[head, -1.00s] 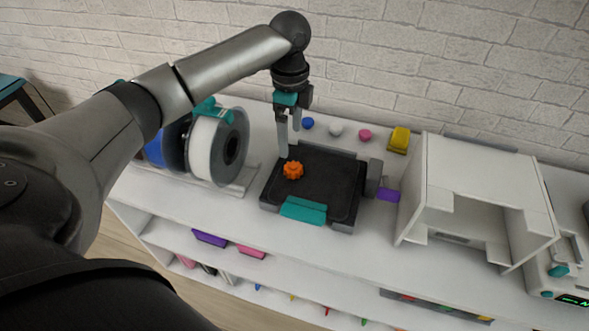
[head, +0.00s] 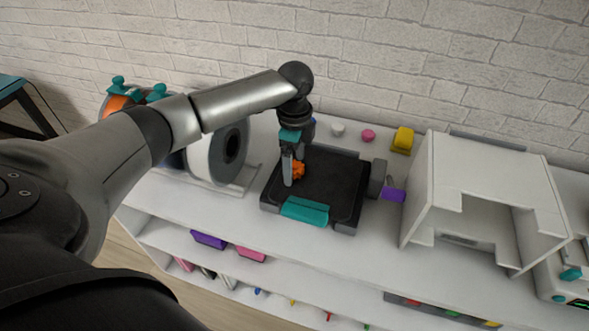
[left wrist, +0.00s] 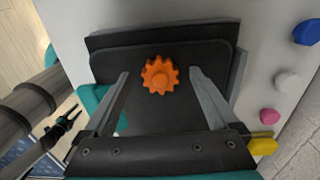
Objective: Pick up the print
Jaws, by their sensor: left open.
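The print is an orange gear-shaped piece (head: 298,170) on the black plate of a flat printer bed (head: 335,190). In the left wrist view the orange gear (left wrist: 160,75) lies between the two fingers, toward their tips, with a gap on both sides. My left gripper (head: 294,175) points down over the plate's left part and is open. Its fingers partly hide the gear in the head view. In the left wrist view the open left gripper (left wrist: 158,74) holds nothing.
White and coloured spools (head: 217,150) stand left of the bed. A white open-fronted box (head: 475,195) stands to the right. A white knob (head: 338,130), a pink knob (head: 368,135) and a yellow block (head: 402,140) sit behind the bed. A purple piece (head: 393,195) is at its right.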

